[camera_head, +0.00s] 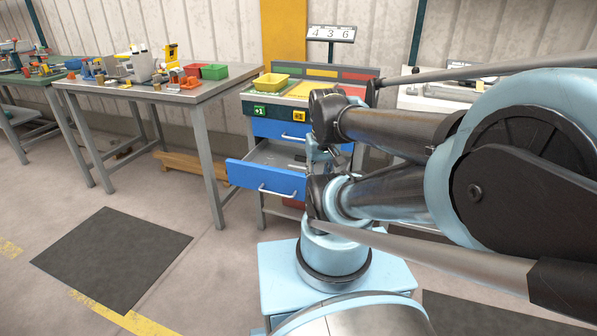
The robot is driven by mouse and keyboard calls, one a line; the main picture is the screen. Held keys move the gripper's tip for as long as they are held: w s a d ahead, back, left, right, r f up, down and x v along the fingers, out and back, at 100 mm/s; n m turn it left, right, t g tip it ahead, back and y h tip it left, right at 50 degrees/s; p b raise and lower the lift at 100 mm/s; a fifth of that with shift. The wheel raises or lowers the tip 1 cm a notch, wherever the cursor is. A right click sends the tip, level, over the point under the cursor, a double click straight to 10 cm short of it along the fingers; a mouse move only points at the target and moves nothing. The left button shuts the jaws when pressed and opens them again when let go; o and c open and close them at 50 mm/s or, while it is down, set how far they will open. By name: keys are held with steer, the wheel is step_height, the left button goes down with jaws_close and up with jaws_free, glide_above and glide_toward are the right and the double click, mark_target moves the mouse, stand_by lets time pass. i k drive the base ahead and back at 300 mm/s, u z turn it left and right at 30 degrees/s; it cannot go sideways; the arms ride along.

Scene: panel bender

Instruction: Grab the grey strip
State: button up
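A blue-fronted drawer (265,180) stands pulled out of the workbench cabinet in the middle of the view. Small grey pieces (298,166) show inside it near its right side, too small to tell whether one is the grey strip. My arm covers the drawer's right end and much of the cabinet. The end of my arm is down by the open drawer, behind my own links. My gripper's fingers cannot be made out, nor whether they hold anything.
A yellow bin (271,83) sits on the cabinet top, below a sign reading 436. A grey table (205,93) to the left bears red and green bins and several small parts. Open floor with a dark mat (112,258) lies at front left.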

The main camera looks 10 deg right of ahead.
mark_target(291, 167)
steer(key=u, duration=0.6)
steer(key=k, duration=1.35)
steer(key=z, duration=0.4)
steer(key=i, duration=1.05)
